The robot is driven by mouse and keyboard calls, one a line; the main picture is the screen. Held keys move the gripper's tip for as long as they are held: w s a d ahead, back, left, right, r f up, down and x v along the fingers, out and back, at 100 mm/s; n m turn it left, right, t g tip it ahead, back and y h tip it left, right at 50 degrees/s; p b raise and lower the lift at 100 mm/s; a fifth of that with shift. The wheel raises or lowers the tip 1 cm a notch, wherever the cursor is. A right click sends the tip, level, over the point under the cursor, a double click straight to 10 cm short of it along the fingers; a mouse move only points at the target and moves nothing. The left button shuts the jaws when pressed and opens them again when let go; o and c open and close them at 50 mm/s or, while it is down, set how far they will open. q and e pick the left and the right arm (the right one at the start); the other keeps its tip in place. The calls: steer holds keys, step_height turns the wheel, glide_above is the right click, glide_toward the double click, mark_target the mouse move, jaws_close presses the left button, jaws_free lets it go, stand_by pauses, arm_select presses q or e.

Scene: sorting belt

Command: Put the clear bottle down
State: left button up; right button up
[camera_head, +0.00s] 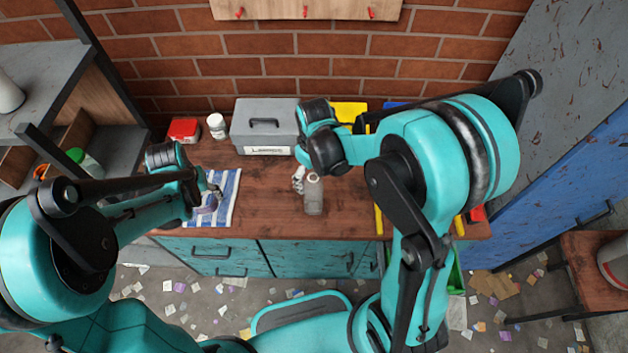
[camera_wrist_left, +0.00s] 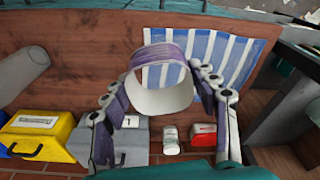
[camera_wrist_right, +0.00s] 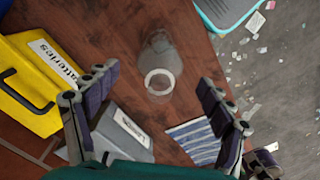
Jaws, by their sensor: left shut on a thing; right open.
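The clear bottle (camera_head: 313,197) stands upright on the brown wooden table, right of the striped cloth. It also shows in the right wrist view (camera_wrist_right: 160,50), its round mouth facing the camera, beyond and between the spread fingers. My right gripper (camera_head: 299,180) is open and empty, close beside the bottle's top in the head view. In the left wrist view, the bottle (camera_wrist_left: 22,75) lies at the left edge of the picture.
A blue-and-white striped cloth (camera_head: 230,188) lies on the left of the table. A grey labelled box (camera_head: 264,138), a white jar (camera_head: 216,127) and a red box (camera_head: 184,130) stand at the back. A yellow batteries box (camera_wrist_right: 25,90) is nearby. Wood around the bottle is clear.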

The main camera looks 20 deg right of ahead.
step_height(320, 180, up, 7)
steer(key=shift+f+p, duration=0.15)
steer(key=shift+p, duration=0.55)
steer(key=shift+s+r, duration=0.1)
steer(key=shift+r, duration=0.5)
steer(key=s+d+r+m+t, duration=0.4)
steer(key=s+r+t, duration=0.3)
steer(key=s, duration=0.3)
steer(key=shift+d+r+m, duration=0.3)
steer(key=shift+r+m, duration=0.35)
steer(key=shift+m, duration=0.25)
steer(key=shift+f, duration=0.1)
